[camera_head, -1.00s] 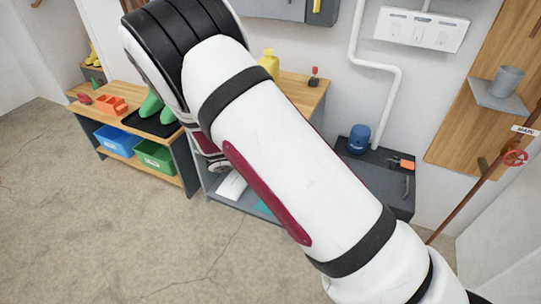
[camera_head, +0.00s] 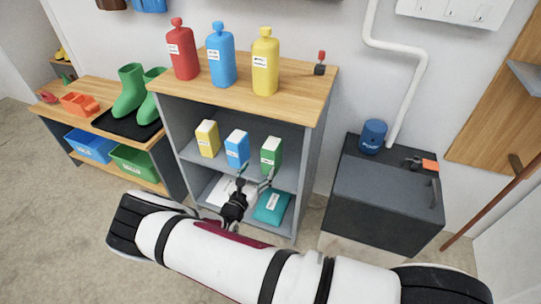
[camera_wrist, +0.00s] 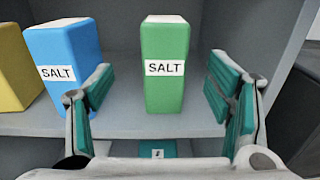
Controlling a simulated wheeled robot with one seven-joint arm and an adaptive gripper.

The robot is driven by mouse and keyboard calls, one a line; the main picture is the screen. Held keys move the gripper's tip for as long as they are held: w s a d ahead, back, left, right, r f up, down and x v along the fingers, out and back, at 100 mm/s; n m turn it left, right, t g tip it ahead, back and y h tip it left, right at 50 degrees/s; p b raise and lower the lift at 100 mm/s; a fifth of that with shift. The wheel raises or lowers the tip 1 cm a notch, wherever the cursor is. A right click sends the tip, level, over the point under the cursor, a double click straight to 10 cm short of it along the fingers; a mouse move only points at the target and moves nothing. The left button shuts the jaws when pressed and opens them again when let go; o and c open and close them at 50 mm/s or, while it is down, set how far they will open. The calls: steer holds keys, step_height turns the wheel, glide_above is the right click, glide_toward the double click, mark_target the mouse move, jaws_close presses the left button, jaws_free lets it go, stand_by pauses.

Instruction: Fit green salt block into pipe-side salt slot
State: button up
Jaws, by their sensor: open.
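The green salt block (camera_head: 271,155) stands upright on the middle shelf of the grey cabinet, at the right end of a row of three salt blocks. In the wrist view the green salt block (camera_wrist: 165,48) is straight ahead, between my spread fingers and a little beyond them. My gripper (camera_head: 255,181) is open and empty in front of the shelf; its teal pads also frame the wrist view (camera_wrist: 160,92). The white pipe (camera_head: 408,85) runs down the wall right of the cabinet. I cannot make out a marked salt slot.
The blue salt block (camera_head: 237,149) is close left of the green one, with the yellow block (camera_head: 207,139) beyond. The cabinet's right wall (camera_head: 313,160) is on the other side. A teal packet (camera_head: 273,206) lies below. A dark chest (camera_head: 385,200) stands to the right.

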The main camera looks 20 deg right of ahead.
mark_target(266, 157)
steer(key=b+x, duration=0.1)
steer(key=x, duration=0.5)
steer(key=shift+w+d, duration=0.1)
steer(key=x, duration=0.2)
steer(key=b+x, duration=0.1)
steer(key=x, duration=0.1)
steer(key=shift+d, duration=0.35)
steer(key=shift+w+d, duration=0.3)
jaws_close()
steer(key=shift+r, duration=0.2)
